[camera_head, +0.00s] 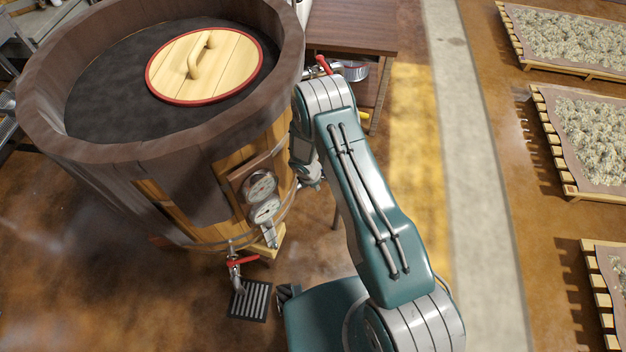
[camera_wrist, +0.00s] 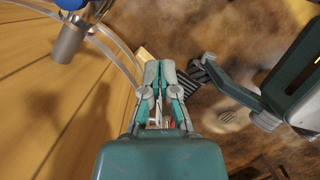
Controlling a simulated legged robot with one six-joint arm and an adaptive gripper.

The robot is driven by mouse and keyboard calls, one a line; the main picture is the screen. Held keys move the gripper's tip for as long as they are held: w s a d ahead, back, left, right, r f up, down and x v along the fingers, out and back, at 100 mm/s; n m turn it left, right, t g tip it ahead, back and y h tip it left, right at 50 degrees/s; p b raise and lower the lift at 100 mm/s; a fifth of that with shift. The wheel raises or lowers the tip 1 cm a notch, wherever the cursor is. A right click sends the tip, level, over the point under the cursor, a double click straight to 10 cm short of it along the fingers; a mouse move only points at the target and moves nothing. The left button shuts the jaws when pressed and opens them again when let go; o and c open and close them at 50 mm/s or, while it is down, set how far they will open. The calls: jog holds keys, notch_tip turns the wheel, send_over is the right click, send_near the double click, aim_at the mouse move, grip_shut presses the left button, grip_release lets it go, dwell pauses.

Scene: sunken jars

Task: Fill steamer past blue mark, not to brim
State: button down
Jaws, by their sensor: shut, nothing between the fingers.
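A large wooden vat (camera_head: 90,150), likely the steamer, stands at the left in the head view. A round wooden lid (camera_head: 165,80) with a red rim rests on the dark surface inside it. Two dials (camera_head: 262,197) sit on its front. A red-handled valve (camera_head: 240,262) is low on its side. In the wrist view, the vat's plank wall (camera_wrist: 50,110) fills the left, with a metal cylinder (camera_wrist: 70,42) and a blue part (camera_wrist: 69,4) at the top. My gripper (camera_wrist: 160,64) is shut and empty beside the wall. I see no clear blue level mark or water.
A floor grate (camera_head: 252,301) lies below the valve. A brown table (camera_head: 350,25) stands behind my arm, with a metal pan (camera_head: 352,72) beneath its top. Pallets of pale material (camera_head: 590,135) line the right. The floor strip (camera_head: 470,150) between is clear.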

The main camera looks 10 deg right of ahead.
jog(key=d, duration=0.1)
jog(key=w+d+f, duration=0.1)
jog(key=d+f, duration=0.1)
jog(key=d, duration=0.1)
jog(key=shift+w, duration=0.2)
jog(key=shift+w+d+n+t, duration=0.2)
jog(key=shift+d+n, duration=0.45)
jog(key=shift+n, duration=0.3)
jog(key=shift+w+d+n+t, duration=0.1)
jog(key=shift+d+n+t, duration=0.1)
jog(key=shift+d+n, duration=0.6)
jog(key=shift+a, duration=0.15)
jog(key=shift+s+a, duration=0.15)
jog(key=shift+a, duration=0.05)
jog(key=s+a+r, duration=0.3)
jog(key=a+r, duration=0.1)
jog(key=r, duration=0.6)
jog(key=shift+s+a+r, duration=0.2)
jog(key=shift+a+r, duration=0.05)
jog(key=shift+a, duration=0.1)
